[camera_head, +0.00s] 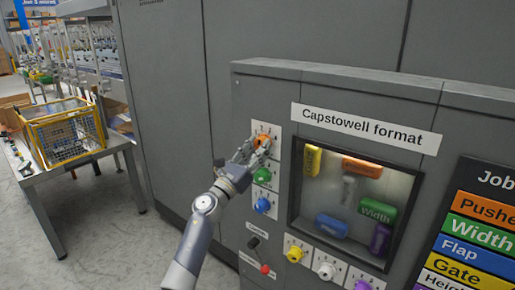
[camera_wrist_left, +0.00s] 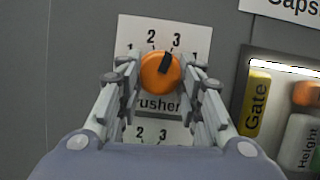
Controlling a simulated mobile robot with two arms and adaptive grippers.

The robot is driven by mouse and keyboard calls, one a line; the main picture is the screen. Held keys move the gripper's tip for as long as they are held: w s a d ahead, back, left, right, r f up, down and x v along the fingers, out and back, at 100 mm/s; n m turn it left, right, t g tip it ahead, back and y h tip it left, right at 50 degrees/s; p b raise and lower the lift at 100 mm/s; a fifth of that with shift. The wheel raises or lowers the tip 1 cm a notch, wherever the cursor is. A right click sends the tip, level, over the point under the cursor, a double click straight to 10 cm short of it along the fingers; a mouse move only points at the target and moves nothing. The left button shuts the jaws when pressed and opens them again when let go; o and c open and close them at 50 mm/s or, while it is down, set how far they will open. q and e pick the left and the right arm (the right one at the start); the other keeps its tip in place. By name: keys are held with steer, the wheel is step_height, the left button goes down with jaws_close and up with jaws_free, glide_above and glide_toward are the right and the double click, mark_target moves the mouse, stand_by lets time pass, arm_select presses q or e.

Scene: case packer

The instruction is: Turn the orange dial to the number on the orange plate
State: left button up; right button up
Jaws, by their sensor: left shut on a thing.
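The orange dial (camera_head: 262,141) is at the top of a column of dials on the grey cabinet. In the left wrist view the orange dial (camera_wrist_left: 157,80) sits on a white card with 1, 2, 3 and a further mark partly visible. Its black pointer leans up and slightly right, between 2 and 3 and nearer 3. My left gripper (camera_head: 251,148) is shut on the orange dial, one finger on each side. The orange "Pushe…" plate (camera_head: 485,209) is on the job board at the right edge; its number is out of frame. My right gripper is not in view.
Below are a green dial (camera_head: 262,176) and a blue dial (camera_head: 262,205). Yellow (camera_head: 294,254), white (camera_head: 326,270) and purple dials line the lower edge. A window (camera_head: 350,195) shows coloured blocks. A table with a yellow-framed basket (camera_head: 62,130) stands left.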

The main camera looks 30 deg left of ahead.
arm_select(q)
steer(key=shift+d+r+n+g+y+p, duration=0.1)
steer(key=shift+n+g+y+p, duration=0.15)
steer(key=shift+n+y+p, duration=1.1)
steer(key=shift+d+r+n+g+y+p, duration=0.2)
steer(key=shift+n+p, duration=0.55)
steer(key=shift+n, duration=1.3)
steer(key=shift+a+n+g+y+p, duration=0.1)
steer(key=shift+n+g+y+p, duration=0.15)
steer(key=shift+n+y+p, duration=1.1)
steer(key=shift+n+h, duration=0.4)
steer(key=shift+n, duration=0.05)
steer(key=o, duration=1.1)
steer(key=shift+f, duration=0.15)
steer(key=shift+c, duration=0.2)
steer(key=shift+b, duration=0.3)
steer(key=v, duration=1.2)
